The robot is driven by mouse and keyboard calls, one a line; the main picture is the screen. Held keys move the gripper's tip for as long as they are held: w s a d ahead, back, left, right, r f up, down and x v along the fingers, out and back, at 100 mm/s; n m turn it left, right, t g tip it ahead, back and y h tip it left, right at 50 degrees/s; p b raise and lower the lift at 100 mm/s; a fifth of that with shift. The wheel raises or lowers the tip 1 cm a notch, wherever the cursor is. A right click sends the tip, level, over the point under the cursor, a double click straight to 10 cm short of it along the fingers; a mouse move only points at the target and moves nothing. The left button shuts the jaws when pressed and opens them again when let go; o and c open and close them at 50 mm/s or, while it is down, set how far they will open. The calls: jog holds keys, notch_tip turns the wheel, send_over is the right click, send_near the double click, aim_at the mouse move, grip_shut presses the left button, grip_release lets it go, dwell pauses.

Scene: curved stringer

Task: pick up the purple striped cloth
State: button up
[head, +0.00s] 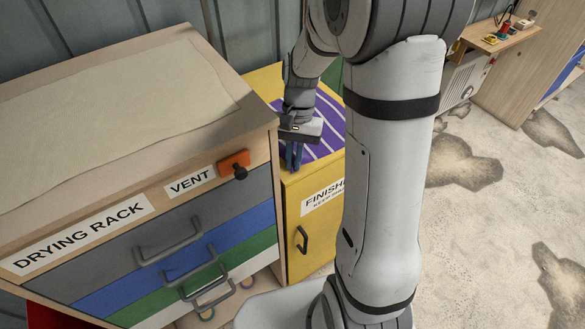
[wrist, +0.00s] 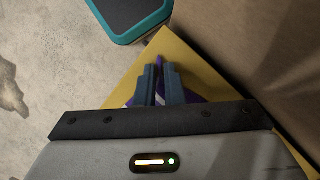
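The purple cloth with white stripes (head: 329,138) lies on top of the yellow cabinet (head: 293,204), partly hidden behind my arm. My gripper (head: 292,164) points down at the cabinet's front left part, by the cloth's near end. In the wrist view, the blue fingers of my gripper (wrist: 159,72) stand a narrow gap apart. A pointed purple part of the cloth (wrist: 160,64) shows between them, and more of it shows beside the fingers. The gripper looks partly open. I cannot tell whether the fingertips touch the cloth.
A teal-edged dark object (wrist: 132,12) lies beyond the cabinet corner. Stained floor (head: 480,220) on the right is open.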

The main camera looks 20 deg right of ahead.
notch_tip(320, 180, up, 12)
jog(key=p, duration=0.9)
grip_shut()
notch_tip(320, 180, up, 27)
jog(key=p, duration=0.4)
